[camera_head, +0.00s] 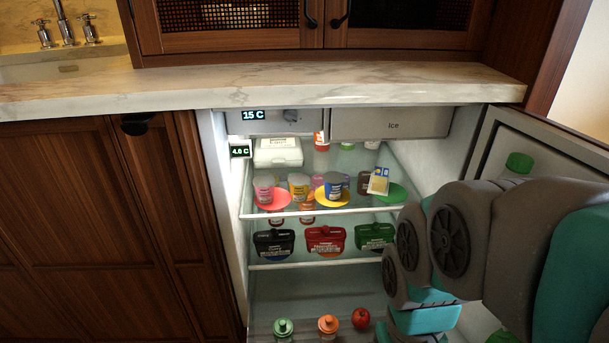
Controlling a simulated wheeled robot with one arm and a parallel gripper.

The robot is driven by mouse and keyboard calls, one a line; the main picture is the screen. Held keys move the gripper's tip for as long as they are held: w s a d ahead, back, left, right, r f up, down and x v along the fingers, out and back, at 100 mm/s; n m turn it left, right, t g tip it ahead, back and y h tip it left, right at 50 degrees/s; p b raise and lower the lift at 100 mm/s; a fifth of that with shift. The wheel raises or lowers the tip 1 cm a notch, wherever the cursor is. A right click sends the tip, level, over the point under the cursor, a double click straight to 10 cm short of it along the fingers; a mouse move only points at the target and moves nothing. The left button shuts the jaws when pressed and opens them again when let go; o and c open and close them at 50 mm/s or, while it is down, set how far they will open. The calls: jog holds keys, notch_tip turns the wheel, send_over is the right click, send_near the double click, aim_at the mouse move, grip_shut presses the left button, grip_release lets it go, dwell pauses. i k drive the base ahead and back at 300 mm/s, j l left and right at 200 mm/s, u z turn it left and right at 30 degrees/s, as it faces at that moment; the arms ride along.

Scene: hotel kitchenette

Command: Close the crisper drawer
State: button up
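The fridge stands open under the counter, its door (548,140) swung out to the right. I cannot make out the crisper drawer for certain; the lowest part of the fridge is cut off by the bottom of the picture and partly hidden by my arm. At the bottom edge sit a green-topped container (283,328), an orange-topped container (328,325) and a round red item (361,318); I cannot tell whether a shelf or a drawer bears them. My arm reaches in from the right and down in front of the fridge's lower right. Its fingers are not visible.
The upper glass shelf (325,209) holds cups on coloured plates and a white carton (278,152). The lower shelf (290,264) holds dark, red and green packs. An ice compartment (392,125) is shut at the top. Wooden cabinets (90,220) flank the left.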

aim_at(252, 316)
jog(key=k+l, duration=0.15)
jog(key=k, duration=1.2)
